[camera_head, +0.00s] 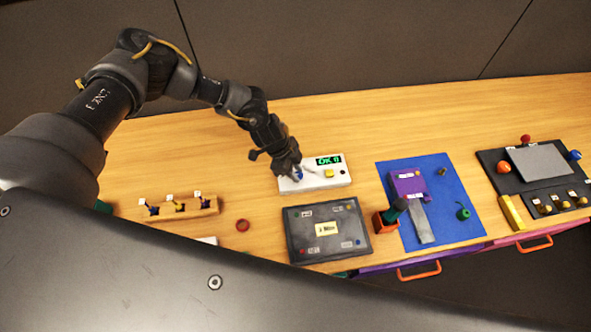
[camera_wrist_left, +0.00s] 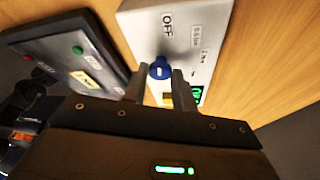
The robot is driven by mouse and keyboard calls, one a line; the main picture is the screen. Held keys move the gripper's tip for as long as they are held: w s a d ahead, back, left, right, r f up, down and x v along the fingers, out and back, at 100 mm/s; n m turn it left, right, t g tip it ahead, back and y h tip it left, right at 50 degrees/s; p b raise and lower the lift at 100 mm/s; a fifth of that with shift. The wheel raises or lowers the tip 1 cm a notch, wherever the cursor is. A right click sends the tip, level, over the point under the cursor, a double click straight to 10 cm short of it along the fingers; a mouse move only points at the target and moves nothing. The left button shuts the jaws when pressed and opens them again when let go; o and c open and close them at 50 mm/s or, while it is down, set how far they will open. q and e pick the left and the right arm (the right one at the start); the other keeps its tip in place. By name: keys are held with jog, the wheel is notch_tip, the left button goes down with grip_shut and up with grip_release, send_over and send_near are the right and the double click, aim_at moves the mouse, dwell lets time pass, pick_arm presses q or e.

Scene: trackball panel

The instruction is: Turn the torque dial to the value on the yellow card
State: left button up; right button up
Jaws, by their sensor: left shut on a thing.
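The torque dial is a blue knob (camera_head: 298,174) with a white mark, on a white box (camera_head: 318,184) with a green-lit display (camera_head: 328,160). My left gripper (camera_head: 296,170) comes down over the knob. In the left wrist view the gripper (camera_wrist_left: 160,82) has a finger on each side of the blue knob (camera_wrist_left: 160,69) and is shut on it. Printed labels, one reading OFF, stand around the dial. The yellow card (camera_head: 327,228) lies on a dark grey panel; its text is small, perhaps a 3 with a unit. My right gripper is not in view.
The dark panel (camera_head: 304,250) lies just in front of the white box. A wooden block with switches (camera_head: 178,208) and a red ring (camera_head: 242,225) are to the left. A blue mat (camera_head: 452,190) with a purple block and a black trackball panel (camera_head: 490,165) are to the right.

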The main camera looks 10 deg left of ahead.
pick_arm(q)
jog(key=shift+w+f+m+g+b, duration=0.15)
jog(key=shift+m+g+b, duration=0.25)
jog(key=shift+m+b, duration=0.7)
jog(key=m+g+y+b, duration=0.1)
jog(key=m+b, duration=0.3)
jog(key=b, duration=0.1)
jog(key=m+g+y+b, duration=0.1)
jog(key=m+b, duration=0.4)
jog(key=d+m+g+y+b, duration=0.1)
jog(key=m+b, duration=0.3)
jog(key=b, duration=0.1)
jog(key=shift+w+f+g+b, duration=0.1)
jog(key=shift+w+g+b, duration=0.2)
jog(key=shift+w+b, duration=0.05)
jog(key=m+y+b, duration=0.1)
jog(key=m, duration=0.2)
jog(key=shift+y, duration=0.3)
jog(key=m, duration=0.1)
jog(key=m+y, duration=0.1)
jog(key=m, duration=0.1)
jog(key=m+y, duration=0.1)
jog(key=m, duration=0.1)
jog(key=shift+s+d+r+b, duration=0.1)
jog(key=shift+d+r+b, duration=0.15)
jog(key=shift+b, duration=0.05)
jog(key=shift+m, duration=0.4)
jog(key=o, duration=1)
